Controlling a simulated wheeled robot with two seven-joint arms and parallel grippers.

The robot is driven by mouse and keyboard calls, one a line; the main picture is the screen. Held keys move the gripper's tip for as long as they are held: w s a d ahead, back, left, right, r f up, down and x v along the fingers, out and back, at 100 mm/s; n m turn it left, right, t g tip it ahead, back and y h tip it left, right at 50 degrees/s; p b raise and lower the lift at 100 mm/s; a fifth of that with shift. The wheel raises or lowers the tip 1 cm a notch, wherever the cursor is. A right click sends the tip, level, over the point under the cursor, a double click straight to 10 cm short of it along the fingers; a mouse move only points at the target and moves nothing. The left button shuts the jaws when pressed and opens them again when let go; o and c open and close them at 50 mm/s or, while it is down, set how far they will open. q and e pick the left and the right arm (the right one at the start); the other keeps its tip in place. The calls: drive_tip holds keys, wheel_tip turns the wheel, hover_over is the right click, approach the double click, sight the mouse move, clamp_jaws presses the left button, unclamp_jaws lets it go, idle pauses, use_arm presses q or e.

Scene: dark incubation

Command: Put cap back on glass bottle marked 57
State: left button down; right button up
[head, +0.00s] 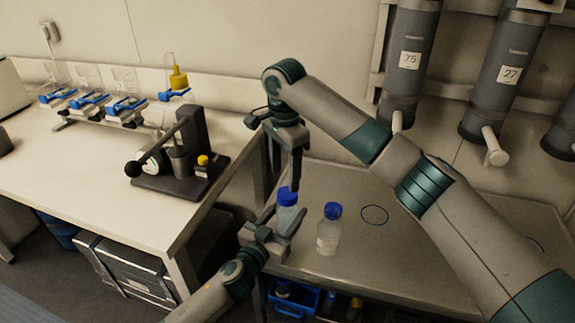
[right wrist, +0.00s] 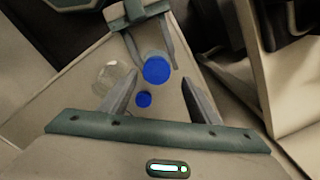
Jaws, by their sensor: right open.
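A clear bottle (head: 286,216) with a blue cap (head: 287,196) stands between the fingers of my left gripper (head: 279,226), which appears shut on its body. In the right wrist view this cap (right wrist: 157,69) looks large. My right gripper (head: 291,178) is just above the cap, pointing down, open and empty. A second clear bottle (head: 328,236) stands to the right, with a blue cap (head: 332,210) at its top in the head view. In the right wrist view, a small blue cap (right wrist: 144,99) shows apart from a clear bottle (right wrist: 108,76). Bottle numbers are not readable.
A white bench (head: 90,180) at left carries a black lever device (head: 185,165) and blue holders. Grey cylinders (head: 410,60) hang at the back right.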

drive_tip(key=n, duration=0.3)
drive_tip(key=shift+r, duration=0.2)
drive_tip(key=n, duration=0.4)
drive_tip(key=shift+r+n, duration=0.15)
drive_tip(key=shift+n, duration=0.25)
drive_tip(key=n, duration=0.4)
drive_tip(key=shift+r+n, duration=0.15)
drive_tip(key=shift+n, duration=0.25)
drive_tip(key=n, duration=0.3)
drive_tip(key=shift+r, duration=0.1)
drive_tip(key=n, duration=0.4)
drive_tip(key=shift+r+n, duration=0.15)
drive_tip(key=shift+n, duration=0.15)
drive_tip(key=n, duration=0.3)
drive_tip(key=shift+d, duration=0.15)
drive_tip(key=n, duration=0.7)
drive_tip(key=shift+d+r, duration=0.2)
drive_tip(key=shift+r, duration=0.05)
drive_tip(key=shift+f, duration=0.2)
